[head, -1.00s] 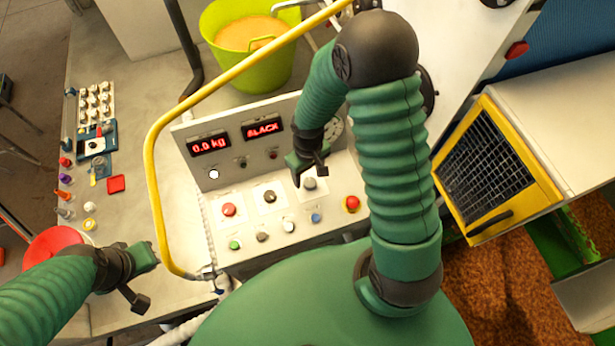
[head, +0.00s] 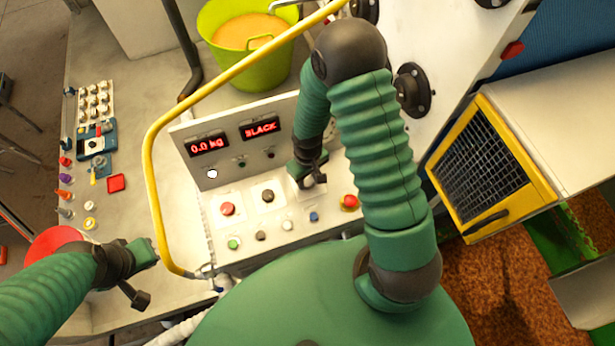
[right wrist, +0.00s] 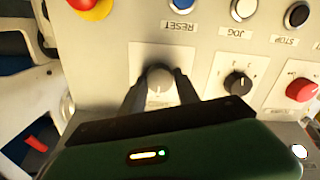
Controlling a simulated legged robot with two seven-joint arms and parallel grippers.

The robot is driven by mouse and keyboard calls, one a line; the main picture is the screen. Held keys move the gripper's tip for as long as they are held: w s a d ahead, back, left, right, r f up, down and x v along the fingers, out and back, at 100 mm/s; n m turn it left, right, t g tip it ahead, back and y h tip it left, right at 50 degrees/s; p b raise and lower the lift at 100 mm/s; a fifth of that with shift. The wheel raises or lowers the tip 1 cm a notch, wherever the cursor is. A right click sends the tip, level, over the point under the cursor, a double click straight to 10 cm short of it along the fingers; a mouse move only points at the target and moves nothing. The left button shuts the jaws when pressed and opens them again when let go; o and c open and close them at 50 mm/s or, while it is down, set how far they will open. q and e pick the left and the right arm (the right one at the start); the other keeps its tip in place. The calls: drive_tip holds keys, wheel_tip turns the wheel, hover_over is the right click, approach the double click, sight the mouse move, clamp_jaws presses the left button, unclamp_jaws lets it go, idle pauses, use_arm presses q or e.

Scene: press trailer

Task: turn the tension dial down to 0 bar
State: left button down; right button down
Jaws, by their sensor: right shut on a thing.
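The control panel (head: 265,215) lies in front of me in the head view. In the head view the gripper hides most of the knob. My arm covers most of the pressure gauge, so I cannot read it. My left gripper (head: 148,275) is open and empty, left of the panel.
A red emergency button (head: 349,202) is close to my right gripper. A yellow rail (head: 152,160) curves around the panel's left side. A green bucket (head: 250,60) stands behind.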

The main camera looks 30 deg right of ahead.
drive_tip(key=shift+n, duration=0.6)
drive_tip(key=c, duration=0.9)
unclamp_jaws()
